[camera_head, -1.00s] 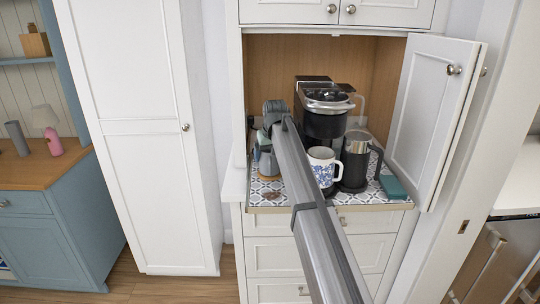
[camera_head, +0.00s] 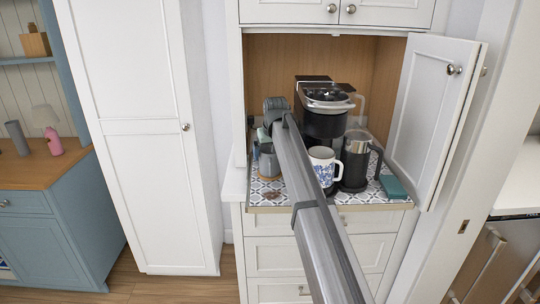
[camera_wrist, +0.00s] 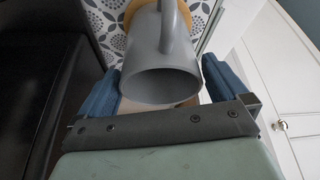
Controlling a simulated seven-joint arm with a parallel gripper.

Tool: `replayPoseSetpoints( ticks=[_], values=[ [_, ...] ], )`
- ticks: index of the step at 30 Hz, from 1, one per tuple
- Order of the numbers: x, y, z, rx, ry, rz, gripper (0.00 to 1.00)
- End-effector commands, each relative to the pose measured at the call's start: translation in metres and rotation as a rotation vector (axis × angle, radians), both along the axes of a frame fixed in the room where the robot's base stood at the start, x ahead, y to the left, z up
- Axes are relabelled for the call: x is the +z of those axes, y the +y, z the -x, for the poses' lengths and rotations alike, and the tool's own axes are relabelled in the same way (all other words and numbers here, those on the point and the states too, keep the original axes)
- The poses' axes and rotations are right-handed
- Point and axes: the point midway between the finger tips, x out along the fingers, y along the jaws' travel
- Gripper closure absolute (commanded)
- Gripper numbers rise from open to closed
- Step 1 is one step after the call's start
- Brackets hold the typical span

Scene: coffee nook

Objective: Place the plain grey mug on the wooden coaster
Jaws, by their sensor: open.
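The plain grey mug (camera_wrist: 165,75) is between the two blue finger pads of my gripper (camera_wrist: 165,88) in the wrist view. Its mouth faces the camera and its handle points to the top of the picture. The pads stand apart, with a gap visible beside the mug. The round tan wooden coaster (camera_wrist: 201,20) shows behind the mug's base; I cannot tell whether the base touches it. In the head view the grey mug (camera_head: 268,164) stands at the left of the shelf, below my wrist, which hides much of my gripper.
Right of the mug are a blue-and-white patterned mug (camera_head: 323,168), a dark press pot (camera_head: 355,165) and the coffee machine (camera_head: 322,120). A teal item (camera_head: 393,187) lies by the open cabinet door (camera_head: 432,115). A small brown thing (camera_head: 271,196) lies at the patterned shelf's front.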

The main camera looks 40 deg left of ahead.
Motion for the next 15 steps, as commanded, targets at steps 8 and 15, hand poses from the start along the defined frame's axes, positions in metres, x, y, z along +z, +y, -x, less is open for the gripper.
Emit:
replayPoseSetpoints(
  ticks=[8, 15],
  values=[
    [0.049, -0.017, 0.011, 0.0, -0.002, -0.003, 0.0],
    [0.082, -0.028, 0.019, 0.0, -0.001, -0.002, 0.0]
  ],
)
